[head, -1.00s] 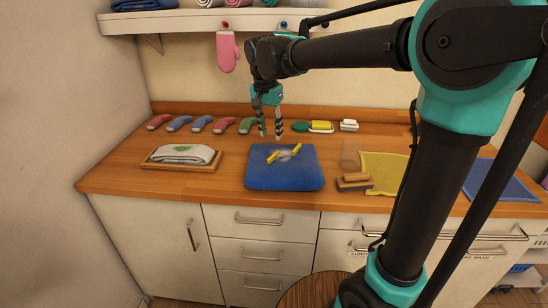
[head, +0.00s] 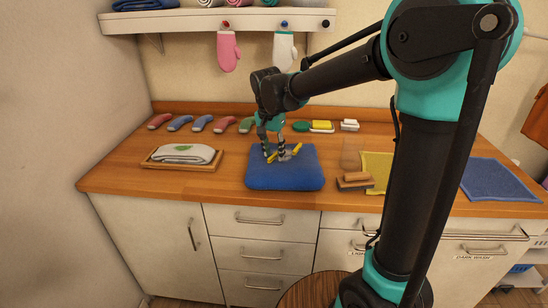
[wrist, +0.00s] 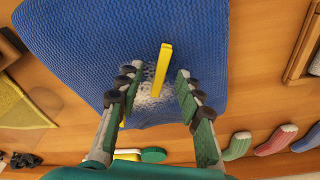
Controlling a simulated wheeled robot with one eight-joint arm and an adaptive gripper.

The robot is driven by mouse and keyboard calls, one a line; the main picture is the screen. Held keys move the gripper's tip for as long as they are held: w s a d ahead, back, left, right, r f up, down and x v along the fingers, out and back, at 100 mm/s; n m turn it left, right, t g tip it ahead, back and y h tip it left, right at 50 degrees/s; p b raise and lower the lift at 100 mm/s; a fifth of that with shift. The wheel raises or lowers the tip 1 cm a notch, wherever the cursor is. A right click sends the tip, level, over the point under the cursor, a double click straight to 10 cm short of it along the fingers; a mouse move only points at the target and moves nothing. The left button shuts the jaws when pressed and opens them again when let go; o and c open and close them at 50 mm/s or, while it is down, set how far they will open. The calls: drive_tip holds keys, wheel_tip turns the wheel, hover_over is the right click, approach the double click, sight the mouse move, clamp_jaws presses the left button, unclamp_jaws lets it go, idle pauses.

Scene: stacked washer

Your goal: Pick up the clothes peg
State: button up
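A yellow clothes peg (head: 271,157) lies on a folded blue towel (head: 258,180) on the wooden counter. In the wrist view the peg (wrist: 162,70) is a narrow yellow bar between my gripper's spread fingers, with a gap on each side. A second yellow piece (head: 297,148) lies further back and right; in the wrist view it (wrist: 122,122) is partly hidden by the left finger. A grey speckled patch (wrist: 150,88) shows beside the peg. My gripper (head: 274,156) is open, pointing down, its fingertips low over the towel. Whether they touch it I cannot tell.
A wooden tray (head: 150,163) with a folded white cloth stands left of the towel. A wooden brush (head: 355,180) and a yellow cloth (head: 378,166) lie to the right. Several small socks (head: 180,123) line the back left. Mitts hang above from a shelf.

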drive_tip(key=c, duration=0.8)
drive_tip(key=shift+r, duration=0.15)
